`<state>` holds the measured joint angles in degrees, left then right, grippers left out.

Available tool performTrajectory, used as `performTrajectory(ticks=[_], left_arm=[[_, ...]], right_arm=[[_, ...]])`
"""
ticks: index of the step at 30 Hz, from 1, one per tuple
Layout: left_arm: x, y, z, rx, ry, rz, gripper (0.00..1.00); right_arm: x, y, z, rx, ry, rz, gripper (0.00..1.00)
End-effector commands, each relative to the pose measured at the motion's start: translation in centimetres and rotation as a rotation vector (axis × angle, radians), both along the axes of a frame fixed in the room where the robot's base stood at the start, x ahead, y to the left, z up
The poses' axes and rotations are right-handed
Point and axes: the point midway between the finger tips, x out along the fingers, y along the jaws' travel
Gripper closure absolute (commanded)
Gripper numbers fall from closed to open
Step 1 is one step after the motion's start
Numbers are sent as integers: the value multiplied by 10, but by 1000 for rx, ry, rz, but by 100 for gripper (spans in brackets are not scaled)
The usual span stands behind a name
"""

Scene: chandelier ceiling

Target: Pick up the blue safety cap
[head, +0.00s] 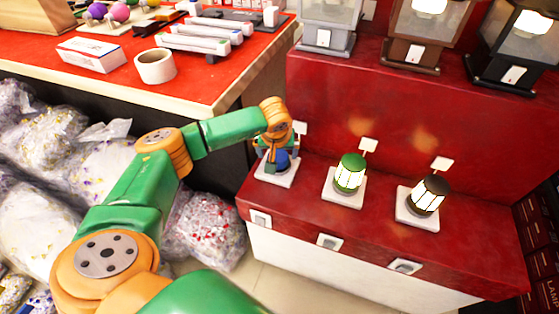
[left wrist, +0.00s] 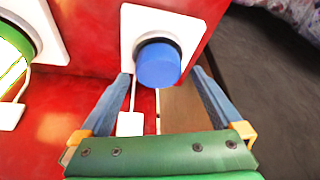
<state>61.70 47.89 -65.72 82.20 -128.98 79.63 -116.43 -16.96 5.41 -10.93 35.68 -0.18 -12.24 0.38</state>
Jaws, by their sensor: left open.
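The blue safety cap (left wrist: 158,66) sits on a white square plate (left wrist: 133,22) in the left wrist view. In the head view the cap (head: 282,159) shows partly behind my gripper, at the left end of the red shelf. My left gripper (left wrist: 162,75) is open, with one finger on each side of the cap in the picture. I cannot tell whether the fingers touch it. In the head view the gripper (head: 271,154) is over the plate and partly hides the cap. My right gripper is not in view.
A green lantern (head: 350,172) and a brown lantern (head: 429,194) stand on white plates to the right on the red shelf (head: 385,225). A red table (head: 120,85) with a tape roll (head: 155,66) is at the left. Filled plastic bags (head: 205,225) lie below it.

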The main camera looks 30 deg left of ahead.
Motion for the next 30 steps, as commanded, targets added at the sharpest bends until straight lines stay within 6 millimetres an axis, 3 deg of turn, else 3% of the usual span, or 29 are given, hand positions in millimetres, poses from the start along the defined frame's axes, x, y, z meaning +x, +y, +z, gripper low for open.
performTrajectory(ticks=[3, 11, 20, 30], left_arm=[[7, 3, -21, -3, 2, 1, 0], [9, 4, -25, -4, -1, 0, 0], [9, 4, -25, -5, -1, 1, 78], [10, 4, -16, -5, -2, 2, 81]], right_arm=[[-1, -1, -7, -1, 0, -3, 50], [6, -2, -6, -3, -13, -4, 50], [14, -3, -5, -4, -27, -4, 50], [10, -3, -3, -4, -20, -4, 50]])
